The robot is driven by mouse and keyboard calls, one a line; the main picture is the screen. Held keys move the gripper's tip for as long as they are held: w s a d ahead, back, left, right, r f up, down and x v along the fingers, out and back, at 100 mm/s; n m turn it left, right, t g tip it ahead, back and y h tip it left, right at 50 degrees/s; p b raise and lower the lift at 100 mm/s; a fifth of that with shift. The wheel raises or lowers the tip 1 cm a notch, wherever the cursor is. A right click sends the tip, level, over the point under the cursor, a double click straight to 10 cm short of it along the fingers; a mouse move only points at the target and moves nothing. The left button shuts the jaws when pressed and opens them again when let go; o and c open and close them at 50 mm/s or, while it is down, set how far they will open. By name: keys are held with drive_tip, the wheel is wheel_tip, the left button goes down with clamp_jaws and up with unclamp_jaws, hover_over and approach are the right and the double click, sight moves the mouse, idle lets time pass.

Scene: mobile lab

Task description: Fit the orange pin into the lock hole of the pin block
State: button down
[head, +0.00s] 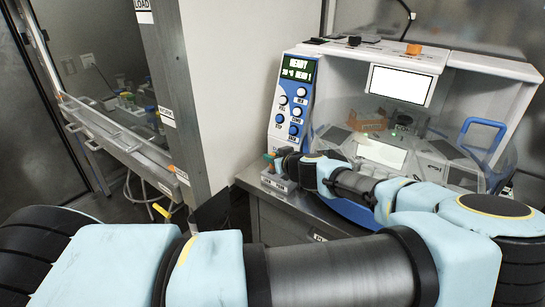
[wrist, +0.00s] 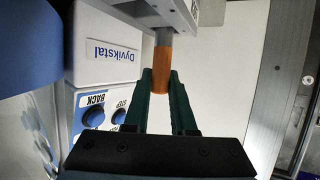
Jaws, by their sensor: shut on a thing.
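My gripper (wrist: 160,88) has dark green fingers closed around the orange pin (wrist: 161,68). The pin has a grey end that reaches up to a grey block with a pale label at the top edge of the wrist view, which looks like the pin block (wrist: 186,10). I cannot tell whether the grey end is inside a hole or only in front of it; the lock hole is not visible. In the head view my gripper (head: 274,158) is small, just above the labelled pin block (head: 279,183) at the bench corner.
A white and blue machine (head: 297,105) with buttons and a lit display stands right beside the block; its panel also shows in the wrist view (wrist: 101,101). A clear cover and blue handle (head: 483,128) lie behind my arm. A grey post (head: 165,80) stands left.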

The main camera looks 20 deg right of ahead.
drive_tip(key=shift+f, duration=0.5)
drive_tip(key=shift+f, duration=0.1)
drive_tip(key=shift+f, duration=0.1)
drive_tip(key=c, duration=0.7)
unclamp_jaws()
drive_tip(key=shift+c, duration=0.2)
